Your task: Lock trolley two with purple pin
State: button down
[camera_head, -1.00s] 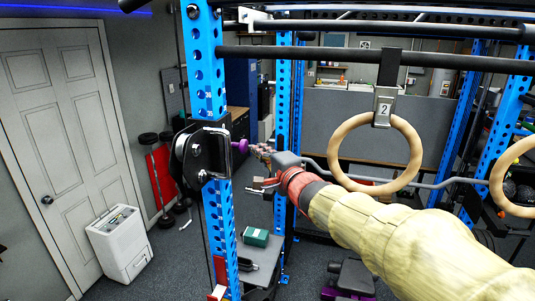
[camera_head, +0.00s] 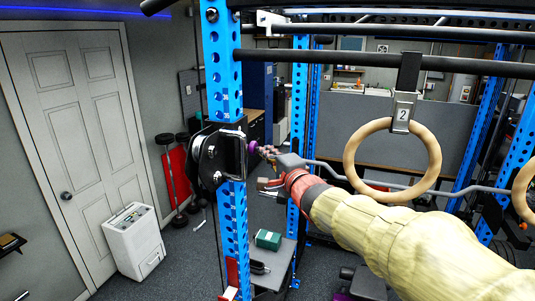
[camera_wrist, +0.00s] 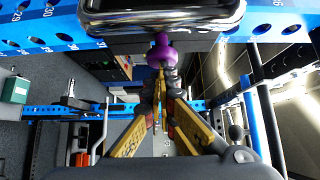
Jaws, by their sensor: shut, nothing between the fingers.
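The purple pin (camera_head: 254,148) shows as a small knob at the right side of a black trolley (camera_head: 212,160) on the blue upright (camera_head: 222,70). The trolley has a round pulley and a metal handle; I cannot read a number on it. In the wrist view the purple pin (camera_wrist: 162,50) stands straight ahead, under the shiny black part of the trolley (camera_wrist: 165,14). My gripper (camera_head: 269,153) is shut and empty, its fingertips (camera_wrist: 159,75) right at the knob. I cannot tell whether they touch it. The pin's shaft and hole are hidden.
A wooden ring (camera_head: 356,160) hangs from a strap tag marked 2 (camera_head: 403,113), close to my forearm. A grey bar runs behind my gripper. A green box (camera_head: 268,239) lies on a bench (camera_head: 284,264) below. A white dehumidifier (camera_head: 133,241) stands by the door.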

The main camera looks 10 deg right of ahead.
jog(key=s+d, duration=0.2)
jog(key=s, duration=0.9)
jog(key=s+d+f+n+g+h+b, duration=0.25)
jog(key=s+d+f+n+g, duration=0.2)
jog(key=f, duration=0.55)
jog(key=s+d+f+n+g+h+b, duration=0.1)
jog(key=s+d+f+n+g+h, duration=0.35)
jog(key=f, duration=0.55)
jog(key=s+a+f+n+g+y+b, duration=0.1)
jog(key=s+a+f+n+b, duration=0.2)
jog(key=s+f+b, duration=0.7)
jog(key=s+a+f+n+g+y+b, duration=0.2)
jog(key=s+a+f+b, duration=0.4)
jog(key=s+f+b, duration=0.3)
notch_tip(320, 180, down, 9)
jog(key=n+b, duration=0.1)
jog(key=b, duration=0.3)
jog(key=shift+s+n+y, duration=0.3)
jog(key=shift+s+n, duration=0.1)
jog(key=shift+d, duration=0.15)
